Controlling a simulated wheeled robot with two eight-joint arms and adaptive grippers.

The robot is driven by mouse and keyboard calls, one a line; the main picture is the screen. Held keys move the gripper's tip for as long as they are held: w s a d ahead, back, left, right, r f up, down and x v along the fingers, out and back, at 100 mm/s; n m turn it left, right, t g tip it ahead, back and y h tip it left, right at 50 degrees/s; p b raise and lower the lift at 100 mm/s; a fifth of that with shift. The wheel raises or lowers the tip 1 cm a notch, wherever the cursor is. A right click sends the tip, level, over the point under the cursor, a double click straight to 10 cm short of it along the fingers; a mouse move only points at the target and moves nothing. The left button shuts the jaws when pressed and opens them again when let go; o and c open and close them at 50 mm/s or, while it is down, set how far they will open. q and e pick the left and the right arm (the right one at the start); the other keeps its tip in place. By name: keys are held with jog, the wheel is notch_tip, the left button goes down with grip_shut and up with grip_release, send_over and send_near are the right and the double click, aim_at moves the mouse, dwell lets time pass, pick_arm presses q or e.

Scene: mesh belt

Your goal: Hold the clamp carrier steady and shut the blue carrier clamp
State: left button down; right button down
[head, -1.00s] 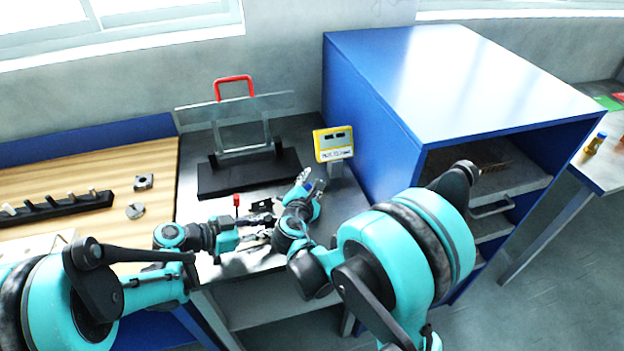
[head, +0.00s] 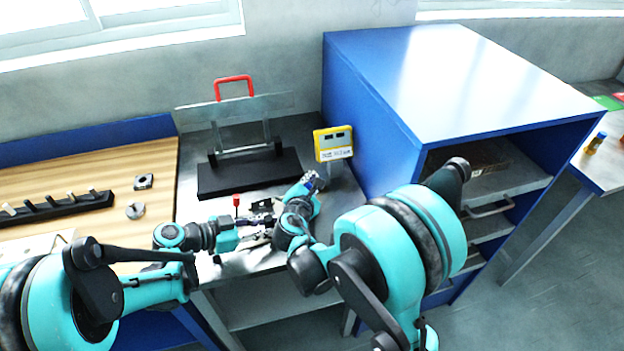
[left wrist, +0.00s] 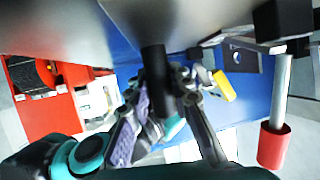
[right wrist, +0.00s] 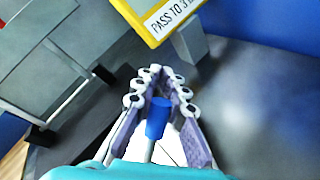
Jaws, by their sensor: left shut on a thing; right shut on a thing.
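The blue carrier clamp shows in the right wrist view as a blue handle (right wrist: 158,118) on a pale rod. My right gripper (right wrist: 158,78) has its fingers on both sides of the handle and is shut on it. My left gripper (left wrist: 160,88) is shut on a black bar of the clamp carrier (left wrist: 154,58). In the head view my left gripper (head: 243,222) is left of the right one. The rest of the carrier is mostly hidden by the grippers.
A red-tipped post (head: 236,201) stands close to my left gripper. Behind are a black base (head: 222,183) with a clear panel and red handle, and a yellow-framed sign (head: 333,145). A blue cabinet (head: 375,125) limits room at right. A wooden bench (head: 75,170) is left.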

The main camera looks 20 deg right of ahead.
jog(key=shift+a+r+n+t+h, duration=0.4)
jog(key=shift+a+r+n+h, duration=0.2)
jog(key=shift+r+n, duration=0.35)
jog(key=shift+s+a+r+n+t+h, duration=0.1)
jog(key=shift+a+r+n+t+h, duration=0.7)
jog(key=shift+n, duration=0.45)
jog(key=shift+a, duration=0.1)
jog(key=c, duration=1.6)
grip_release()
